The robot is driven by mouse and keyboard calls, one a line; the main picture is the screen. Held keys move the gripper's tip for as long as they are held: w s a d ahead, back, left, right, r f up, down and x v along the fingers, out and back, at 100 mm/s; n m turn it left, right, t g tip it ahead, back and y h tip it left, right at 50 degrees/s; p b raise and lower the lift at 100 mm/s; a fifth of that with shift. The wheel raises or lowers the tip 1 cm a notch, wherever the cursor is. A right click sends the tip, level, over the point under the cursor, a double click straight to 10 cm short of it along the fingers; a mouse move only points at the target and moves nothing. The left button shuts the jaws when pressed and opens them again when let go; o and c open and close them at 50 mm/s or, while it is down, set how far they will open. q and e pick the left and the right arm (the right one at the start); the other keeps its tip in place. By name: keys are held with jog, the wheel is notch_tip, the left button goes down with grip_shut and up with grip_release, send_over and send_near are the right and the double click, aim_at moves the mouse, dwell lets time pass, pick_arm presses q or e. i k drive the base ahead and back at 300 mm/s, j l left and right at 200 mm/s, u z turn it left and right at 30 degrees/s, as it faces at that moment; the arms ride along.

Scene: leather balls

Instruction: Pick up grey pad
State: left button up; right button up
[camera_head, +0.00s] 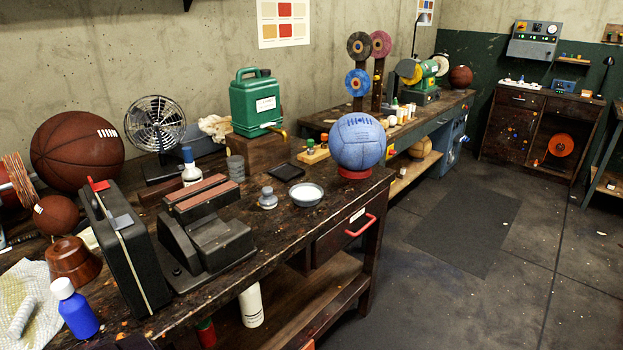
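No object is plainly a grey pad. A small flat dark square pad (287,172) lies on the workbench, behind the small white bowl (307,194) and left of the blue ball. A small ribbed grey cylinder (235,169) stands farther left, beside the green jug's wooden block. A large dark grey mat (465,230) lies flat on the floor right of the bench. I cannot tell from this view which of these the task names. Neither of my grippers can be made out in the head view.
The dark wooden workbench (268,226) is crowded. A blue ball (359,142) sits on a red ring near its right end. A green jug (256,103), a black case (124,247) and a dark machine (205,235) stand on it. The floor right of the bench is mostly clear.

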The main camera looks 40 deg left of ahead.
aim_at(269, 201)
jog(key=i+u, duration=0.1)
jog(key=i, duration=1)
jog(key=i+l, duration=0.2)
jog(key=i, duration=0.85)
jog(key=u, duration=0.45)
jog(key=i+u, duration=0.1)
jog(key=u, duration=0.4)
jog(key=l+u, duration=0.1)
jog(key=u, duration=0.35)
jog(key=i+u, duration=0.1)
jog(key=u, duration=0.4)
jog(key=l+u, duration=0.1)
jog(key=u, duration=0.35)
